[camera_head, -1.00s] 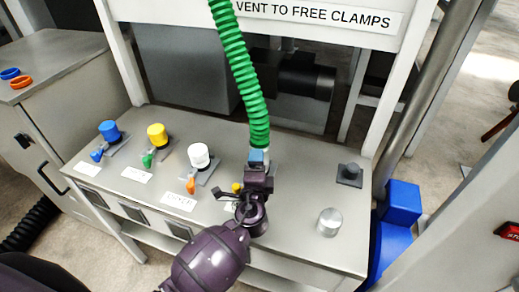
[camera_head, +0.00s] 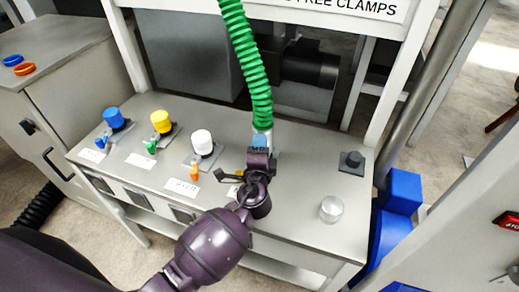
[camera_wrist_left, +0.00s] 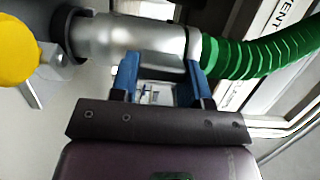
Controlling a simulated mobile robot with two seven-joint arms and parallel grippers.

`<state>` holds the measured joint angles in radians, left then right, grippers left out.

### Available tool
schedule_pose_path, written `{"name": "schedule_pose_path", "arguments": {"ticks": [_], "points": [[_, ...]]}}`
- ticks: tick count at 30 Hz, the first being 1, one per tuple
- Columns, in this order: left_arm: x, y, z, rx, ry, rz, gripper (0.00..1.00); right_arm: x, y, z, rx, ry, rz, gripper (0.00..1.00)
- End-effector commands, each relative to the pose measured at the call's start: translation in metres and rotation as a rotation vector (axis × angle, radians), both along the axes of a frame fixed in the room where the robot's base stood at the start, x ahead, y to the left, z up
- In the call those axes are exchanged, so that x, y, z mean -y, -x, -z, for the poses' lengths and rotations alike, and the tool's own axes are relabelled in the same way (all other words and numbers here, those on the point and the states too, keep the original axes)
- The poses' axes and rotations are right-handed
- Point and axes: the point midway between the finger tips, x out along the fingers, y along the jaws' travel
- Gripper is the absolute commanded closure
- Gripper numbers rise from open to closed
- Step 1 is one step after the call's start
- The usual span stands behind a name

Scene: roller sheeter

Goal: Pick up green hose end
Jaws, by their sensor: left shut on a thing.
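The green hose (camera_head: 246,62) hangs down from the top of the head view to the table. Its end is a silver metal fitting, seen in the left wrist view (camera_wrist_left: 140,42), with the green ribbed hose (camera_wrist_left: 262,55) running off to the right. My left gripper (camera_head: 260,142) is at the hose end. Its blue fingers (camera_wrist_left: 158,80) are shut on the metal fitting, one on either side of the grip. The fitting's left end meets a dark ring (camera_wrist_left: 72,35); whether it is seated there I cannot tell. My right gripper is not in view.
A grey table (camera_head: 300,170) carries a blue (camera_head: 113,117), a yellow (camera_head: 161,121) and a white valve (camera_head: 202,141) to the left. A white upright frame rises behind.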

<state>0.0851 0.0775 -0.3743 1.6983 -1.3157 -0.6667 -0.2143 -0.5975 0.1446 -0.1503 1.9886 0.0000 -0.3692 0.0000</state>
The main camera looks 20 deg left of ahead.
Motion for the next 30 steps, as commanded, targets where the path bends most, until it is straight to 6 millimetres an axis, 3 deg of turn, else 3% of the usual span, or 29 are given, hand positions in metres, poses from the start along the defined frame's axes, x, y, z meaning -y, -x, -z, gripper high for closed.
{"name": "schedule_pose_path", "arguments": {"ticks": [1,15,22,30], "points": [[0.0,-0.001,-0.017,0.009,0.003,0.001,0.98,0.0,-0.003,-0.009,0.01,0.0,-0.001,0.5],[0.0,0.0,-0.131,0.011,0.001,0.002,0.98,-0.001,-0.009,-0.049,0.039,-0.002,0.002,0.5],[0.0,0.0,-0.166,0.008,0.001,0.001,0.98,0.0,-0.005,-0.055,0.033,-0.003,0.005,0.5],[0.0,0.0,-0.181,0.005,0.0,0.001,0.98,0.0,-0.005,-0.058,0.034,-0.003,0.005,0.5]]}}
